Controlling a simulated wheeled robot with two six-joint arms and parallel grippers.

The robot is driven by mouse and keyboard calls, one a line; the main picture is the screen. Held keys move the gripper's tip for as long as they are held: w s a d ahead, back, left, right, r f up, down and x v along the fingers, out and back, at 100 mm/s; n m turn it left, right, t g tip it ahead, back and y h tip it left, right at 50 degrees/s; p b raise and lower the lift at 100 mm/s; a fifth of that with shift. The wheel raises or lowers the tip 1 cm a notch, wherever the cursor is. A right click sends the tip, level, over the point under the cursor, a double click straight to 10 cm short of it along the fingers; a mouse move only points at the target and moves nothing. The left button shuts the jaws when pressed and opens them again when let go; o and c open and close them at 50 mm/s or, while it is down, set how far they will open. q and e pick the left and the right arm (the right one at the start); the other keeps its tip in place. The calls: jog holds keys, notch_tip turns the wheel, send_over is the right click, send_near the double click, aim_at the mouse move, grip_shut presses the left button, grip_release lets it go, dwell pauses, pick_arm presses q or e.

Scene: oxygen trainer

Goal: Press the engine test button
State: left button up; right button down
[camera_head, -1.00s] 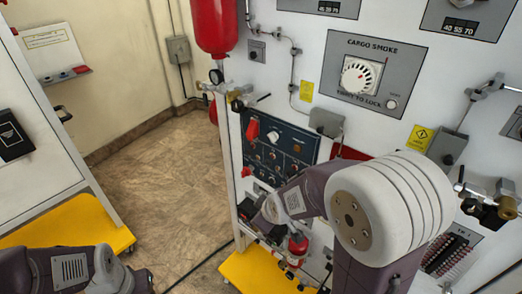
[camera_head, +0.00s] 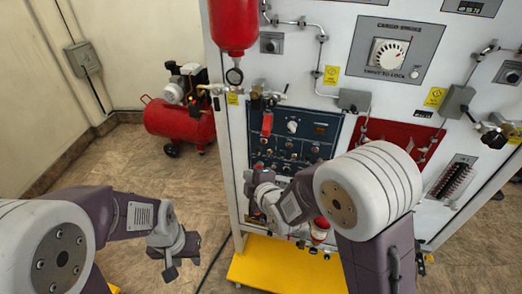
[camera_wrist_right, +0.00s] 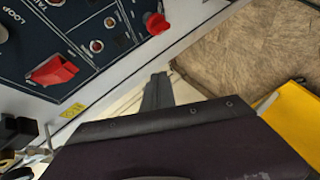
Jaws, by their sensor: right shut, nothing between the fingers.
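The dark blue control panel (camera_head: 292,138) with small buttons and knobs is on the white trainer's front in the head view. The right wrist view shows part of this panel (camera_wrist_right: 75,30) at upper left, with a large red switch cap (camera_wrist_right: 53,70), several small round buttons and a red knob (camera_wrist_right: 156,24) near its edge. I cannot tell which one is the engine test button. My right gripper (camera_wrist_right: 157,92) is shut and empty, below the panel's edge in the wrist view and apart from it. My left gripper (camera_head: 180,257) hangs over the floor left of the trainer; its jaw opening is unclear.
A red compressor (camera_head: 180,122) stands on the floor at the back left. A red cylinder (camera_head: 233,25) hangs on the trainer's left edge above the panel. A yellow base plate (camera_head: 262,265) juts out below. My right arm hides part of the trainer's lower front. Floor between is clear.

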aim_at(258, 150)
pick_arm(q)
jog(key=shift+d+r+p, duration=0.15)
jog(key=shift+r+p, duration=0.55)
jog(key=shift+r, duration=0.05)
pick_arm(e)
jog(key=shift+w+d, duration=0.45)
jog(key=shift+w, duration=0.9)
jog(key=shift+w+d, duration=0.45)
jog(key=shift+w, duration=0.95)
jog(key=shift+w+d, duration=0.45)
jog(key=shift+w, duration=0.9)
pick_arm(q)
jog(key=shift+f, duration=0.1)
pick_arm(e)
jog(key=shift+w+d, duration=0.15)
jog(key=shift+w, duration=0.25)
jog(key=shift+w+d, duration=0.1)
jog(key=shift+w, duration=0.25)
pick_arm(q)
jog(key=shift+f, duration=0.15)
pick_arm(e)
jog(key=shift+s, duration=0.1)
jog(key=shift+s+a+f+b, duration=0.1)
jog(key=shift+s+a+b, duration=0.1)
jog(key=shift+s+b, duration=0.3)
pick_arm(q)
jog(key=shift+f, duration=0.35)
pick_arm(e)
jog(key=shift+s, duration=0.2)
